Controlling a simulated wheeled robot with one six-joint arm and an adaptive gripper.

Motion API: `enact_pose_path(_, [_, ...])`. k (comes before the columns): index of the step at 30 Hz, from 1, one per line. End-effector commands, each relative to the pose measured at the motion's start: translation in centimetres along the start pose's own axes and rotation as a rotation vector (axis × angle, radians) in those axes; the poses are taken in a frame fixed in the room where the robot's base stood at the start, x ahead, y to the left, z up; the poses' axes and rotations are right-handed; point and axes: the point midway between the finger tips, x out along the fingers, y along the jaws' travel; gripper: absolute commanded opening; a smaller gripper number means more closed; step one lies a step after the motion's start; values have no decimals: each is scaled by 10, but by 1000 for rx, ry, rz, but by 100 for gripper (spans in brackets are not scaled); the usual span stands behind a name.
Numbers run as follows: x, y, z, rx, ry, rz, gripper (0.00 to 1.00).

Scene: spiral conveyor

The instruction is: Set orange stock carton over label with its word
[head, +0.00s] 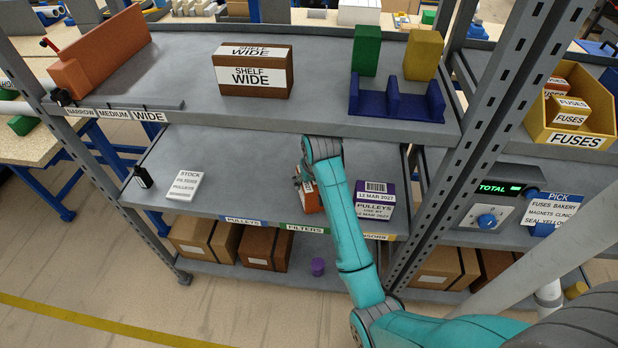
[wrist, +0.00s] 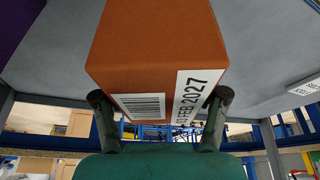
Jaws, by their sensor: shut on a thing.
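The orange stock carton (head: 311,198) is at the middle shelf, partly hidden by my arm in the head view. In the wrist view the orange carton (wrist: 150,50) fills the middle, with a barcode and a date ending "FEB 2027"; its word does not show. My gripper (wrist: 162,103) is shut on it, one finger at each side. On the shelf's front edge are a blue PULLEYS label (head: 242,220), a green FILTERS label (head: 305,229) below the carton, and a yellow label (head: 378,236) ending "SORS", partly hidden by my arm. I cannot tell whether the carton touches the shelf.
A purple PULLEYS carton (head: 374,199) stands right of my arm on the same shelf. A stock card (head: 185,185) listing filters and pulleys is at the left. The shelf above (head: 320,118) is close over my arm. The shelf between card and orange carton is clear.

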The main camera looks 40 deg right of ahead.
Motion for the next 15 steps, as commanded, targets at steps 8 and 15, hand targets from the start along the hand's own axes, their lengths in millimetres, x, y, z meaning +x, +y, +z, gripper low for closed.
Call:
enact_pose_path(8, [20,0,-21,0,-1,0,26])
enact_pose_path(15, [23,0,-20,0,2,0,26])
